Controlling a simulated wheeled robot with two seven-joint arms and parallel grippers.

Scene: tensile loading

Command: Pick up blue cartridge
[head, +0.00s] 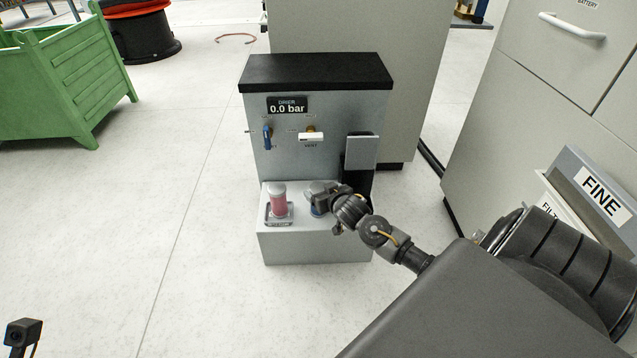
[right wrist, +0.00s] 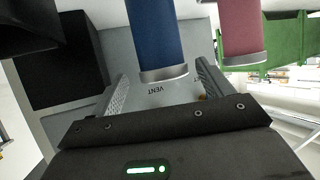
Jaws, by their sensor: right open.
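The blue cartridge (head: 316,211) stands upright on the front ledge of the grey drier unit, partly hidden behind my right gripper (head: 323,198) in the head view. In the right wrist view the blue cartridge (right wrist: 156,36) hangs in from the top, upside down in the picture, with a metal end ring. My right gripper (right wrist: 163,80) is open. The ringed end lies between its two fingers in the picture, with a gap on each side.
A pink cartridge (head: 278,202) stands on the same ledge, left of the blue one. The drier unit (head: 281,163) rises behind, with a blue lever (head: 267,137), a vent valve (head: 311,136) and a 0.0 bar display.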

